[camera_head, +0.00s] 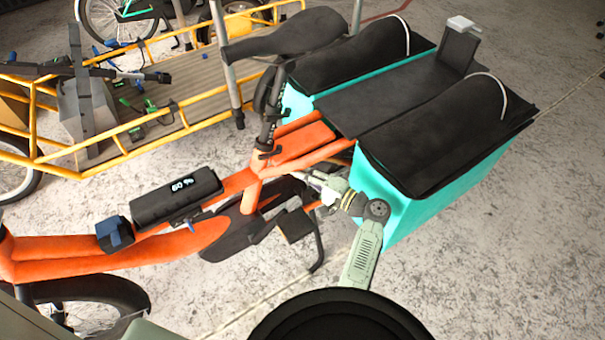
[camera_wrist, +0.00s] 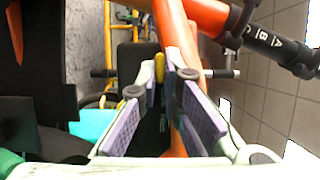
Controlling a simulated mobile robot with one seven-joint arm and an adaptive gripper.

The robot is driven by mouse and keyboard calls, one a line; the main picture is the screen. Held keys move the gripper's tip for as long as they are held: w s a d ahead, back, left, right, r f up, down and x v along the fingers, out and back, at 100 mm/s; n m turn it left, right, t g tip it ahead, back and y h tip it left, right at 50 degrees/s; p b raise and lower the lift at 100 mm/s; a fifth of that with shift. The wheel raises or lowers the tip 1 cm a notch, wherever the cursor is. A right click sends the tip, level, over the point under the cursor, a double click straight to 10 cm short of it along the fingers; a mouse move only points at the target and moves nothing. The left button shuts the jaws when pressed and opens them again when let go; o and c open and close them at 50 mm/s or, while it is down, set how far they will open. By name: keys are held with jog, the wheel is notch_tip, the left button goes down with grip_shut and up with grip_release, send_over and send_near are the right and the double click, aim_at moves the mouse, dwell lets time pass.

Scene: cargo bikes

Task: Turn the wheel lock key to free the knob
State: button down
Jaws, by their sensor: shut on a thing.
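The orange cargo bike (camera_head: 285,150) stands in front of me with teal side boxes at its rear. My gripper (camera_head: 318,183) reaches in beside the rear of the orange frame, below the seat post and next to the near teal box. In the wrist view my gripper (camera_wrist: 162,80) has its purple-padded fingers close together at the tips, around a small yellow piece, which looks like the wheel lock key (camera_wrist: 159,66). The fingers hide most of it. I cannot make out the lock or the knob in either view; the frame and fingers cover that area.
The near teal box (camera_head: 415,203) with its black cover is close to my arm. The black saddle (camera_head: 285,38), seat post and pedal (camera_head: 296,226) are also near. A yellow-railed cargo bike (camera_head: 165,85) stands behind. Concrete floor at the lower right is clear.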

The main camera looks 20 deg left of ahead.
dwell(0.4)
jog(key=c, duration=1.8)
grip_release()
jog(key=shift+o, duration=0.2)
jog(key=v, duration=1.2)
